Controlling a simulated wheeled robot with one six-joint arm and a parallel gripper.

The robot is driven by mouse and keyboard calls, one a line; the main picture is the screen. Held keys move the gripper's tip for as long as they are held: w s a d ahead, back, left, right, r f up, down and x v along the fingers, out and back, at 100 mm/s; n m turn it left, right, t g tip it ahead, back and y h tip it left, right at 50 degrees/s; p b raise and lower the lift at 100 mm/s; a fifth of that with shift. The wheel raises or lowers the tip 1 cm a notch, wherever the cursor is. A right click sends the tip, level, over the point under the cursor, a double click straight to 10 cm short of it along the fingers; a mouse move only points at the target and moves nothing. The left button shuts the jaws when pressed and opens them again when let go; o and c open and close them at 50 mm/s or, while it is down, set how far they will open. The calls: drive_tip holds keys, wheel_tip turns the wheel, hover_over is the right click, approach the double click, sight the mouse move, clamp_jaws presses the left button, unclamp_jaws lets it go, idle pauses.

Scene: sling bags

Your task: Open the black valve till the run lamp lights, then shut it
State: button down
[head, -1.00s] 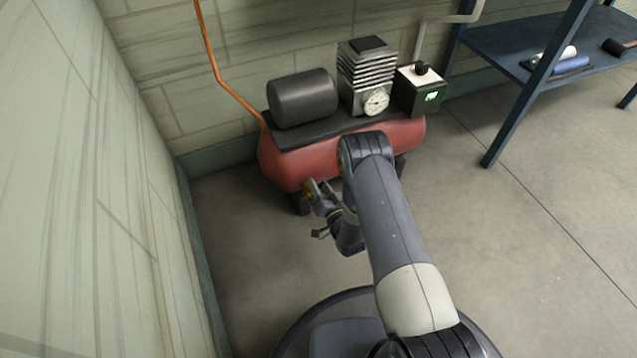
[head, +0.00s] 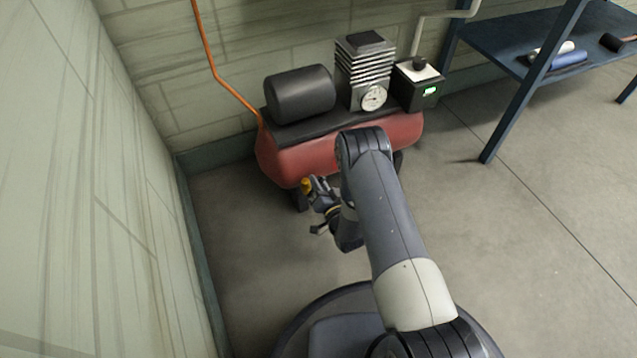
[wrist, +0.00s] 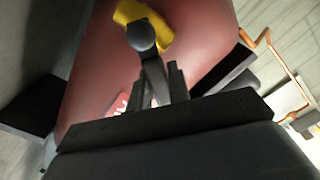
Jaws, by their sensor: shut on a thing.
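The black valve shows in the wrist view as a black lever (wrist: 153,72) with a round hub on a yellow body (wrist: 158,22), against the red tank. In the head view only the yellow part (head: 306,185) shows, low at the tank's front. My gripper (wrist: 158,90) is shut on the lever's end; in the head view my gripper (head: 318,190) is at the valve, partly behind my arm. A green light (head: 430,91) glows on the front of the black control box (head: 410,93); I cannot read any marking on it.
The red compressor tank (head: 290,160) carries a black motor (head: 300,93), a finned block and a dial gauge (head: 373,97). A wall stands close on the left. A blue shelf (head: 500,45) is at the right; the floor before it is clear.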

drive_tip(key=shift+d+m, duration=0.1)
drive_tip(key=shift+m, duration=0.2)
drive_tip(key=m, duration=0.1)
drive_tip(key=f+m, duration=0.1)
drive_tip(key=d+m, duration=0.1)
drive_tip(key=m, duration=0.1)
drive_tip(key=shift+w+f, duration=0.3)
drive_tip(key=shift+w, duration=0.05)
drive_tip(key=shift+w+d+f+m, duration=0.1)
drive_tip(key=shift+f+m, duration=0.3)
drive_tip(key=shift+m, duration=0.6)
drive_tip(key=shift+s+d+f+m, duration=0.1)
drive_tip(key=shift+f+m, duration=0.3)
drive_tip(key=shift+m, duration=0.6)
drive_tip(key=shift+w+d+f+m, duration=0.1)
drive_tip(key=shift+f+m, duration=0.3)
drive_tip(key=shift+m, duration=0.6)
drive_tip(key=c, duration=1.3)
unclamp_jaws()
